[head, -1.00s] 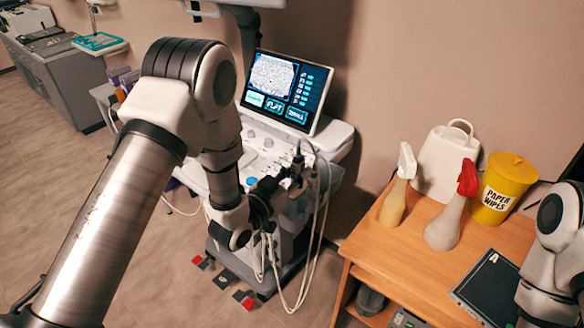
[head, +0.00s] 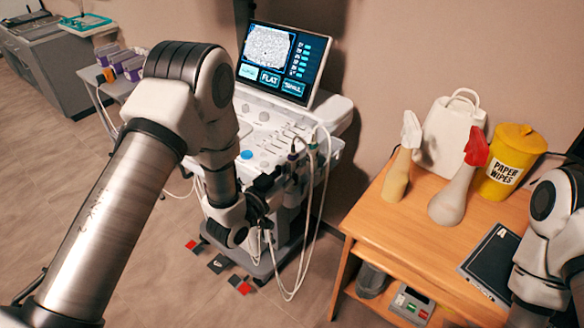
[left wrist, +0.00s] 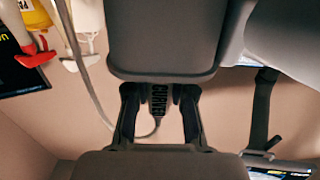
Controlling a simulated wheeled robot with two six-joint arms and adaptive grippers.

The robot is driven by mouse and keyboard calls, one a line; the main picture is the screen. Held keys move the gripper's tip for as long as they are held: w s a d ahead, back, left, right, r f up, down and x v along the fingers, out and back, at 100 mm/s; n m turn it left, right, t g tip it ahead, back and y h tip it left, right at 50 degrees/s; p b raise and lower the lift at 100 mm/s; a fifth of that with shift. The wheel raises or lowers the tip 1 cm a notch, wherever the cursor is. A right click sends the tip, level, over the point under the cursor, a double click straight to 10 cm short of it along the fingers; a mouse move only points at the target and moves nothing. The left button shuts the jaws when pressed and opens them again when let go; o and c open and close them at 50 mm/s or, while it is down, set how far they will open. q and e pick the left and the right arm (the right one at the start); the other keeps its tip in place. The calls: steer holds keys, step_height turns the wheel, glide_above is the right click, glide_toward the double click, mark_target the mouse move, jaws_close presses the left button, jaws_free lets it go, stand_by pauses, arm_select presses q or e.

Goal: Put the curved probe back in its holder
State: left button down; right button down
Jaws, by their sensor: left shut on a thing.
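The curved probe (left wrist: 158,96), a dark piece with the lettering "CURVED" partly showing, sits between the fingers of my left gripper (left wrist: 160,112) in the left wrist view. A cable runs from it. In the head view my left gripper (head: 262,207) is shut on it beside the right side of the ultrasound machine (head: 262,135); the probe itself is mostly hidden there. Other probes (head: 293,156) with cables stand at the machine's right edge, just past the gripper. I cannot make out which holder slot is empty. My right gripper is out of view; only its arm shows.
A wooden table (head: 395,222) on the right holds two spray bottles, a white container (head: 452,130), a yellow wipes bin (head: 510,160) and a dark tablet (head: 492,258). Loose cables (head: 318,225) hang beside the machine. Small red and black pieces lie on the floor.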

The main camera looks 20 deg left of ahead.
arm_select(q)
steer(key=shift+f, duration=0.65)
steer(key=shift+f+b, duration=0.35)
steer(key=shift+b, duration=0.25)
steer(key=c, duration=0.9)
jaws_free()
steer(key=shift+s, duration=0.1)
steer(key=v, duration=1.1)
steer(key=shift+s+a, duration=0.15)
steer(key=shift+s, duration=0.25)
